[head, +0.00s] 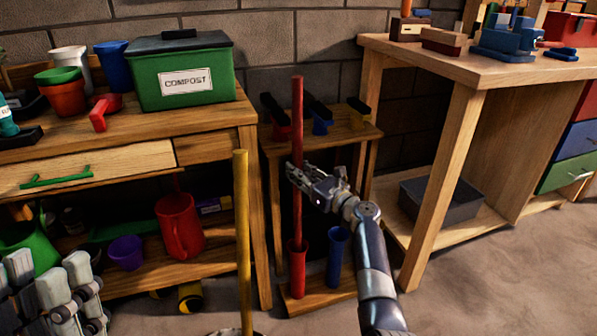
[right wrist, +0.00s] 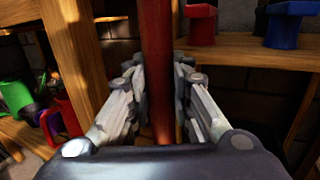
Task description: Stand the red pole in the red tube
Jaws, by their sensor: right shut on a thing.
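The red pole (head: 297,120) stands upright in the head view, and it also shows between the fingers in the right wrist view (right wrist: 158,60). My right gripper (head: 303,178) is shut around the pole near its middle. The red tube (head: 297,272) stands on the low shelf of the small wooden rack, directly below the pole. The pole's lower end meets the tube's mouth and seems to be inside it; how deep is hidden. My left gripper (head: 55,290) is at the bottom left, away from the pole; its opening is unclear.
A blue tube (head: 337,258) stands right of the red tube. A yellow pole (head: 242,230) stands in front. Wooden benches flank the rack, with a green compost bin (head: 185,75) left and a grey crate (head: 437,200) right.

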